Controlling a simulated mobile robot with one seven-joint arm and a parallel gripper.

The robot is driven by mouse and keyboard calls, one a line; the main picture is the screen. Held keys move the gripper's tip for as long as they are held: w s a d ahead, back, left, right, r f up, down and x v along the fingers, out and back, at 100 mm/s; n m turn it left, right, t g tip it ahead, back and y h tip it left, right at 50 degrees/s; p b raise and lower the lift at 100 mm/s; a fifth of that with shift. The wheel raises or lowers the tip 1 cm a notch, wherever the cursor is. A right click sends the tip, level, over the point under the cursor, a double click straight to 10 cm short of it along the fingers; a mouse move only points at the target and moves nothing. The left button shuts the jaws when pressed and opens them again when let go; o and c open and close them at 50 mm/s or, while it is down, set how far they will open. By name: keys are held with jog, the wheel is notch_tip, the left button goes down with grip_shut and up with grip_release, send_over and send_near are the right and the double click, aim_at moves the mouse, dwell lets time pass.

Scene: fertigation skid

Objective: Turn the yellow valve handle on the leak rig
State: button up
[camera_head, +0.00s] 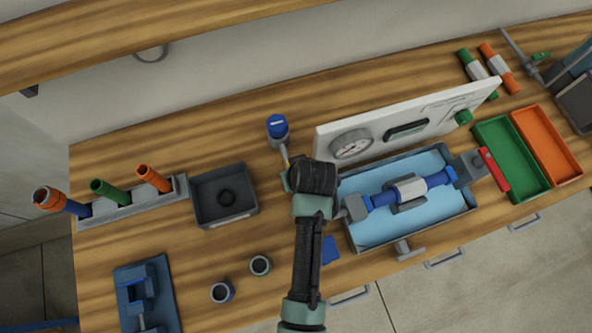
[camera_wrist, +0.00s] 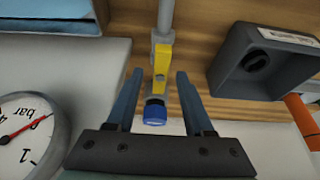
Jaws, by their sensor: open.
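The yellow valve handle (camera_wrist: 161,66) shows in the wrist view as a short flat bar on a grey pipe, with a blue cap (camera_wrist: 155,112) at its near end. In the head view only a sliver of yellow shows beside my wrist, below the blue cap (camera_head: 278,127). My gripper (camera_wrist: 160,74) is open and empty, one finger on each side of the handle in the wrist view. I cannot tell how far the fingers are from it in depth. In the head view my wrist hides the fingers.
A white panel with a pressure gauge (camera_head: 351,144) stands behind a blue-lined tray (camera_head: 384,233) holding a blue pipe assembly (camera_head: 408,189). A black box (camera_head: 225,195) stands left of my arm. Two small cups (camera_head: 260,265) stand nearer the bench front. The bench behind the blue cap is clear.

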jog(key=shift+c, duration=0.3)
grip_shut()
jog(key=shift+a+r, duration=0.1)
jog(key=m+p, duration=0.1)
jog(key=m+h+p, duration=0.1)
jog(key=m, duration=0.1)
jog(key=shift+a+r+m, duration=0.1)
jog(key=shift+a+m, duration=0.05)
jog(key=shift+m, duration=0.15)
jog(key=m+h, duration=0.1)
jog(key=m, duration=0.1)
jog(key=m+h, duration=0.1)
jog(key=m, duration=0.1)
jog(key=shift+a+m+p, duration=0.2)
jog(key=shift+m+p, duration=0.1)
jog(key=m+h, duration=0.1)
jog(key=m, duration=0.1)
jog(key=m+g+b, duration=0.1)
jog(key=m, duration=0.1)
jog(key=shift+w+a+m+h, duration=0.2)
jog(key=shift+m+h, duration=0.1)
jog(key=shift+h, duration=0.1)
jog(key=m+g+b, duration=0.1)
jog(key=m, duration=0.1)
jog(key=m+b, duration=0.1)
jog(key=m, duration=0.2)
jog(key=shift+w+g+h, duration=0.15)
jog(key=shift+g+h, duration=0.25)
jog(key=shift+o, duration=0.3)
grip_release()
